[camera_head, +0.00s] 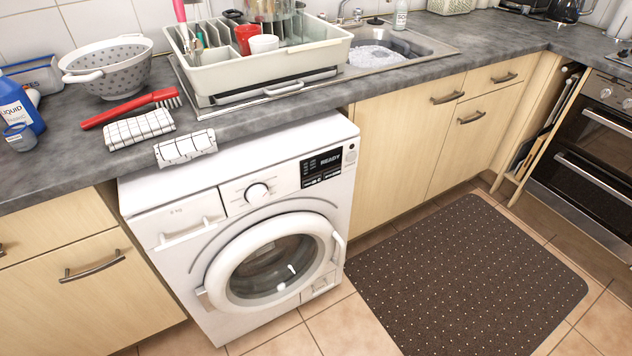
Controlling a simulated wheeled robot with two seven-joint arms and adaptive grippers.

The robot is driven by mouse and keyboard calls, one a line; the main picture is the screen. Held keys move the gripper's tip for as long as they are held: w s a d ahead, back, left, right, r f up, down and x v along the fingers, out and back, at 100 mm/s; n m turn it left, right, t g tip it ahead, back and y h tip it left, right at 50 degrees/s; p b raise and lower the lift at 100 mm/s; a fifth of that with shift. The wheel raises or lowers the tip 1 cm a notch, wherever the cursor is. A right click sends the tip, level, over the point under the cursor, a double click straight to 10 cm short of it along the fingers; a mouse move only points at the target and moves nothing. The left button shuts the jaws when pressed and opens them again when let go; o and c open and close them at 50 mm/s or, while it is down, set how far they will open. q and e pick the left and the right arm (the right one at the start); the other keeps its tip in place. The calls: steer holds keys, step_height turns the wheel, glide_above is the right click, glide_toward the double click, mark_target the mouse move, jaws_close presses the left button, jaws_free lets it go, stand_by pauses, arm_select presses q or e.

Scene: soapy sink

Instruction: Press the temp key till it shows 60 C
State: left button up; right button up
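A white washing machine (176,203) stands under the grey counter, its round front door (272,262) closed. A dark control panel (321,167) sits at the upper right of its front. The display on it reads "READY"; the smaller marks below are too small to read, so I cannot make out a temp key or a temperature. A round dial (257,193) is left of the panel. Neither of my grippers shows in the head view.
A checked cloth (186,147) hangs over the counter edge above the machine, left of the panel. A dish rack (262,68), colander (106,68), red brush (130,108) and blue liquid bottle (18,104) stand or lie on the counter. A dark dotted mat (465,275) covers floor at right.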

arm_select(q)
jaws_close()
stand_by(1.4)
